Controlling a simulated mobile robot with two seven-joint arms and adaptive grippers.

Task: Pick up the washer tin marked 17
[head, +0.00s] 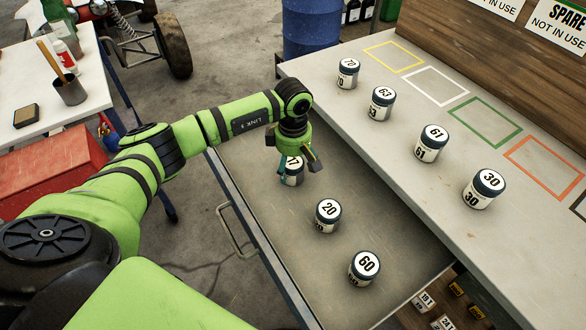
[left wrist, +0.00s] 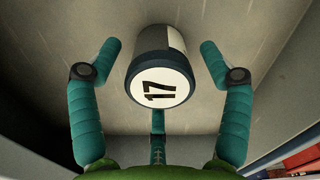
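The washer tin marked 17 (head: 293,176) is a small white tin with a dark lid. It stands in the open drawer (head: 345,245), at the far end of a row, and is partly hidden by my left gripper in the head view. My left gripper (head: 301,166) is directly above it. In the left wrist view, the tin (left wrist: 160,85) shows its numbered lid between the teal fingers of my left gripper (left wrist: 160,65). The fingers are spread, with a visible gap on both sides of the tin. My right gripper is not in either view.
Tins 20 (head: 327,215) and 60 (head: 364,268) stand nearer in the same drawer. Tins 70 (head: 348,74), 63 (head: 382,104), 61 (head: 431,143) and 30 (head: 483,189) stand on the worktop (head: 400,150) at right, beside coloured outlines. A blue barrel (head: 311,28) stands beyond.

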